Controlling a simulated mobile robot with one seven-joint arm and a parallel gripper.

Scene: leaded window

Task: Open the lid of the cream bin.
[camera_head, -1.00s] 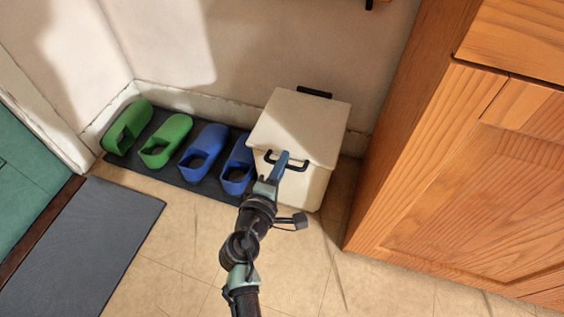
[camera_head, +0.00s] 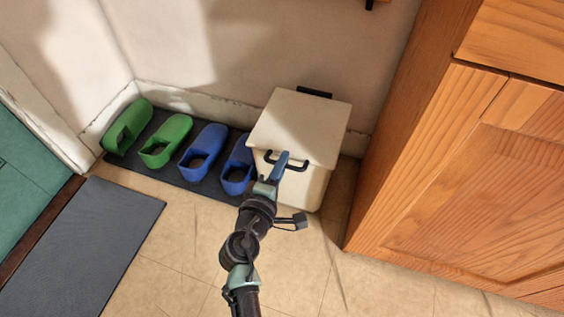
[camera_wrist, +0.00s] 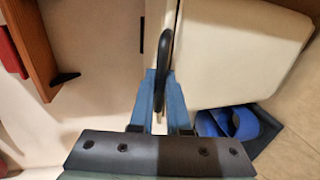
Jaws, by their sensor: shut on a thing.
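The cream bin (camera_head: 308,188) stands on the floor against the wall. Its flat cream lid (camera_head: 301,122) looks closed. A black handle (camera_head: 287,166) sits on the lid's front edge, and a black piece (camera_head: 314,92) shows at the back edge. My gripper (camera_head: 281,160) is at the left part of the front handle. In the wrist view, the blue fingers of my gripper (camera_wrist: 163,88) are on either side of the black handle (camera_wrist: 164,58), shut on it.
Blue slippers (camera_head: 204,152) and green slippers (camera_head: 165,140) lie on a dark mat (camera_head: 190,180) left of the bin. A wooden cabinet (camera_head: 450,180) stands close on the right. A grey mat (camera_head: 85,245) lies at lower left. The tiled floor in front is clear.

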